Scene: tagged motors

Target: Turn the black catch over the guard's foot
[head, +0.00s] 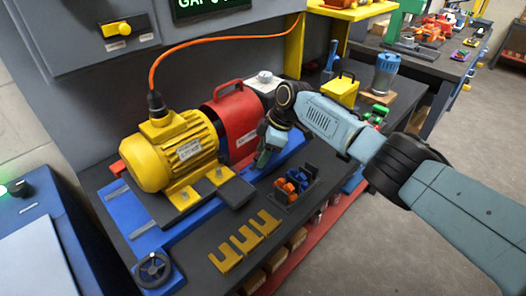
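The red guard (232,118) with its red handle stands on the blue base between the yellow motor (170,152) and a grey machine block (268,84). My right gripper (264,158) is pointing down close to the front of the guard's foot, above the blue base. Its fingers are small and dark here, and I cannot tell whether they are open or shut, or whether they touch anything. I cannot make out the black catch; the gripper covers part of the foot's front. My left gripper is not in view.
An orange cable (205,40) arches from the motor over the guard. Several yellow forked plates (240,242) and a black holder with orange and blue parts (292,188) lie in front. A yellow box (343,90) and a blue canister (384,76) stand at the right.

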